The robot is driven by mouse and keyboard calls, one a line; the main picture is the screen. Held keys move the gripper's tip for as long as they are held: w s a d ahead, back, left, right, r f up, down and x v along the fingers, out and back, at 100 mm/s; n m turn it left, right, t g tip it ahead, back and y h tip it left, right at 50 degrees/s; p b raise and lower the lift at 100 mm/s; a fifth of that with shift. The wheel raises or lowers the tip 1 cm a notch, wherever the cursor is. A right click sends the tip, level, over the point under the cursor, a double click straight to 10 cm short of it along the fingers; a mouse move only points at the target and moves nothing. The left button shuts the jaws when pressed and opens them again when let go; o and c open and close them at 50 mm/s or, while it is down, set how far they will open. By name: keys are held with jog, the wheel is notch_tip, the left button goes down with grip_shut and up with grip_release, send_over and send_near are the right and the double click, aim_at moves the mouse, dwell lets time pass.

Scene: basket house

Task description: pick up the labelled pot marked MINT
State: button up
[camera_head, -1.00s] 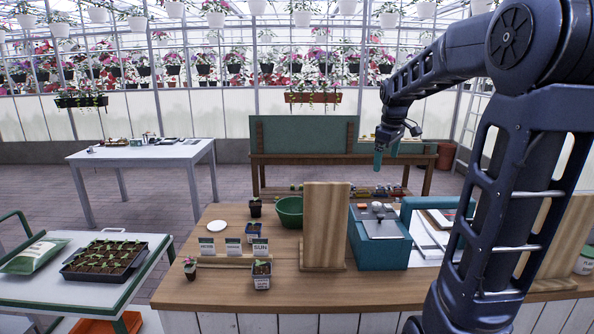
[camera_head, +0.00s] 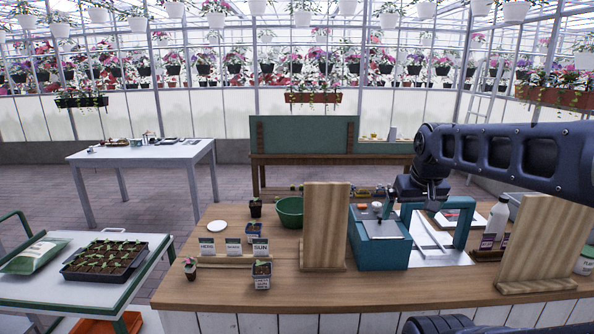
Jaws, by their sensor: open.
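I cannot read MINT on any pot. A small plant pot with a white label (camera_head: 261,276) stands at the wooden counter's front, its print too small to read surely. Behind it is another small pot with a label (camera_head: 254,231). A dark unlabelled-looking pot (camera_head: 255,208) stands farther back, and a small brown pot with a pinkish plant (camera_head: 190,269) is at the left. My gripper (camera_head: 388,209) is above the teal box, right of the upright wooden board, well away from these pots. It is open, and I see nothing in it.
Upright wooden boards (camera_head: 325,228) (camera_head: 548,245) rise from the counter (camera_head: 225,290). A teal box (camera_head: 378,246), green bowl (camera_head: 290,212), white disc (camera_head: 219,227) and sign cards (camera_head: 233,246) are on it. A white bottle (camera_head: 497,217) stands right. A seedling tray (camera_head: 105,259) is at left.

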jog(key=shift+s+f, duration=0.25)
jog(key=shift+s, duration=0.1)
jog(key=c, duration=0.4)
